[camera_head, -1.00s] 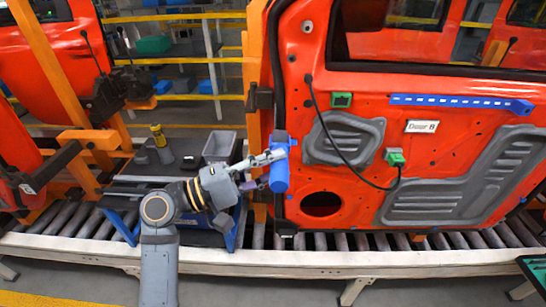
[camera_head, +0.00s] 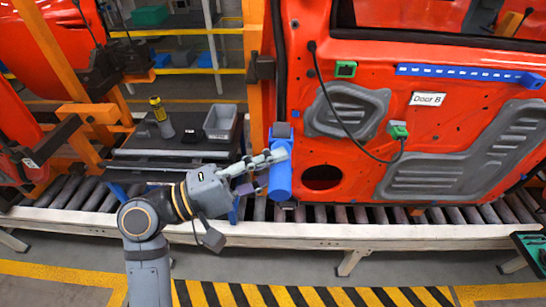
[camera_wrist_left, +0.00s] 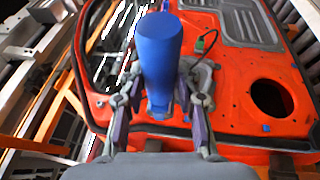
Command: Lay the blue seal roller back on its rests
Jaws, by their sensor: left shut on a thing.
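The blue seal roller (camera_head: 280,181) is a blue cylinder with a dark grey upper end. It stands roughly upright in front of the left edge of the red door (camera_head: 440,140). My left gripper (camera_head: 267,170) is shut on it from the left, with fingers on either side. In the left wrist view the roller (camera_wrist_left: 158,50) stands between the two fingers, its lower part narrower. Whether it touches the door is hard to tell. I cannot make out its rests for certain. My right gripper is not in view.
Left of the door is a dark bench (camera_head: 150,158) with a grey bin (camera_head: 221,122) and a yellow-topped bottle (camera_head: 160,115). An orange post (camera_head: 254,85) stands beside the door. The roller conveyor (camera_head: 330,234) runs below. Striped floor in front is clear.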

